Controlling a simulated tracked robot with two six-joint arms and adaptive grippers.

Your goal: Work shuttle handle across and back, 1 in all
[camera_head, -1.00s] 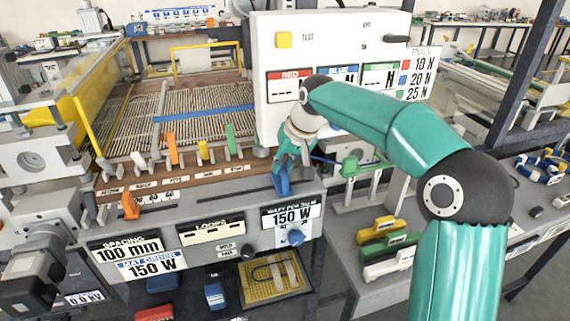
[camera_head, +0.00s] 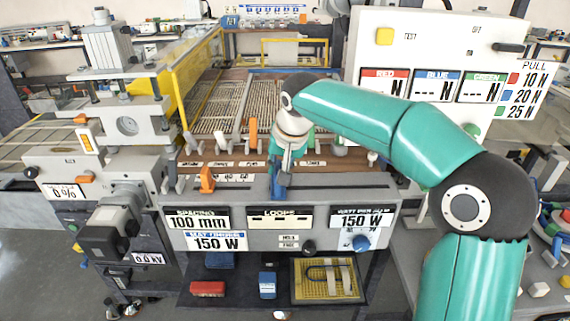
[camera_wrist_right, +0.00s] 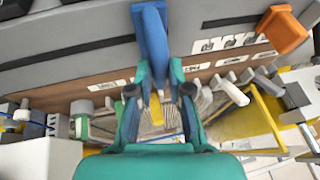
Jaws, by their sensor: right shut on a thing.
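The blue shuttle handle (camera_head: 279,189) stands in the dark slot of the grey front panel, near the middle of the slot. It also shows in the right wrist view (camera_wrist_right: 152,38), passing down between the fingers. My right gripper (camera_head: 281,170) is shut on it, with the teal fingers (camera_wrist_right: 160,95) on either side. The hand and forearm hide part of the ribbed mesh bed behind. My left gripper does not show.
An orange lever (camera_head: 207,180) stands at the slot's left end. The panel has a blue knob (camera_head: 361,242) at right. A white readout box (camera_head: 445,60) rises at the back right. A yellow tray (camera_head: 326,281) lies on the shelf below.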

